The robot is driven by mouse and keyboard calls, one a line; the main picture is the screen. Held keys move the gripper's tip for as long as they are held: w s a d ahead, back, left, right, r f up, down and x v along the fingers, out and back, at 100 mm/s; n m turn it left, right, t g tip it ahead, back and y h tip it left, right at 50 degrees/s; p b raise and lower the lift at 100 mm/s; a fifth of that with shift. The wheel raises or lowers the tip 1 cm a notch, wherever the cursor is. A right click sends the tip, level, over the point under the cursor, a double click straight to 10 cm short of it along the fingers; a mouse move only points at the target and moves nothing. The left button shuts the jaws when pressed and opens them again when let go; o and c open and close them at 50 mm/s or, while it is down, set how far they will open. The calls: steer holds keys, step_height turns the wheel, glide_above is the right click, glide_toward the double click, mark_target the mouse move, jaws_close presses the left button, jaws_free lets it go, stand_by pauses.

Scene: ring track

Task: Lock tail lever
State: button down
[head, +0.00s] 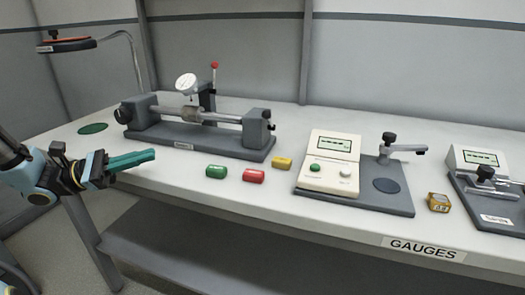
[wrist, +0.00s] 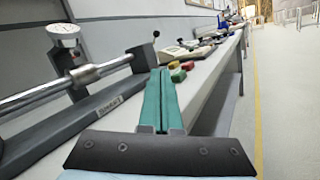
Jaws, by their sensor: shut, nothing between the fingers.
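A grey bench-centre fixture (head: 190,142) stands on the worktable, with a shaft and a thicker collar (head: 193,114) held between its end blocks. The right end block (head: 257,132) carries small dark knobs (head: 267,114) on its right side; I cannot tell for sure which is the tail lever or whether it is locked. In the wrist view a short lever with a dark ball (wrist: 156,34) rises by that block (wrist: 140,58). My gripper (head: 153,154), with teal fingers, is shut and empty, left of and in front of the fixture, apart from it. Its fingers also show in the wrist view (wrist: 160,75).
A dial gauge (head: 186,83) and a red-ball lever (head: 214,67) stand behind the shaft. A readout device (head: 332,165) stands to the right. The table's front edge is near my gripper.

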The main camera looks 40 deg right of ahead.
steer(key=shift+h, duration=0.3)
steer(key=p+x, duration=0.1)
steer(key=x, duration=2.3)
steer(key=shift+f, duration=0.2)
steer(key=shift+w+d, duration=0.1)
